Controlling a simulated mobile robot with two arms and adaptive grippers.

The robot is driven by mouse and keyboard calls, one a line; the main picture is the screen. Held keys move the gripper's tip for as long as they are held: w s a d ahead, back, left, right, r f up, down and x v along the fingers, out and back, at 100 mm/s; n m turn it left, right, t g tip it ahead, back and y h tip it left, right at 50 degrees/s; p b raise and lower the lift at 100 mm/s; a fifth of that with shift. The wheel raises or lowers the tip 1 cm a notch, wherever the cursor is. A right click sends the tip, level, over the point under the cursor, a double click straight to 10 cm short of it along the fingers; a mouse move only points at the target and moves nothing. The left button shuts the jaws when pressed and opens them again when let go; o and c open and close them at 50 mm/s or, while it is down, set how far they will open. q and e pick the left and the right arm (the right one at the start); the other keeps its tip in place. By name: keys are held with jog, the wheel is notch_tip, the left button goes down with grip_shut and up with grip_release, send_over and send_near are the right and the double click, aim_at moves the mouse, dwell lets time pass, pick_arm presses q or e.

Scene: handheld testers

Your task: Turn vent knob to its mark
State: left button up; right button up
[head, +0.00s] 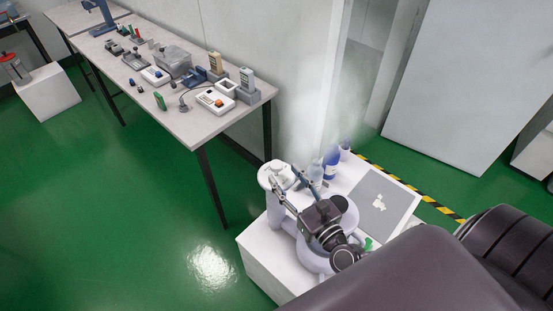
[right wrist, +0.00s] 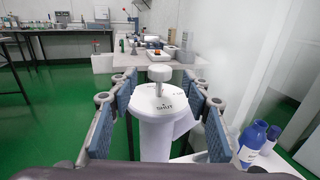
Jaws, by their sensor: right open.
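A pale round vent knob (right wrist: 159,74) stands on a short stem on the flat top of a white column (right wrist: 155,140). Dark lettering that reads like SHUT is on the near side of that top, with a smaller mark at its right. In the head view the column top (head: 270,173) is at the left end of a white stand. My right gripper (right wrist: 156,84) is open, with one blue-padded finger on each side of the column and knob, apart from the knob. In the head view my right gripper (head: 284,177) reaches toward the column top. My left gripper is out of view.
Blue bottles (head: 330,163) and a grey board (head: 378,194) are on the white stand (head: 262,262), close to my right arm. Pale mist hangs above the bottles. A long table (head: 180,122) with several handheld testers stands behind at left. Green floor is clear between.

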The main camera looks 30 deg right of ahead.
aim_at(279, 169)
jog(key=w, duration=0.2)
jog(key=shift+w+a+r, duration=0.15)
jog(key=shift+w+r, duration=0.1)
jog(key=shift+w, duration=0.15)
jog(key=shift+w+f+p, duration=0.25)
jog(key=shift+w+p, duration=0.2)
jog(key=shift+w, duration=1)
jog(key=c, duration=0.3)
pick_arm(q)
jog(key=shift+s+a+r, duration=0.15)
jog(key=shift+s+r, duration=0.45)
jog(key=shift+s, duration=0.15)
pick_arm(e)
jog(key=c, duration=0.9)
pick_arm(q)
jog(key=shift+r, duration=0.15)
pick_arm(e)
jog(key=shift+o, duration=0.2)
jog(key=shift+m+h, duration=0.3)
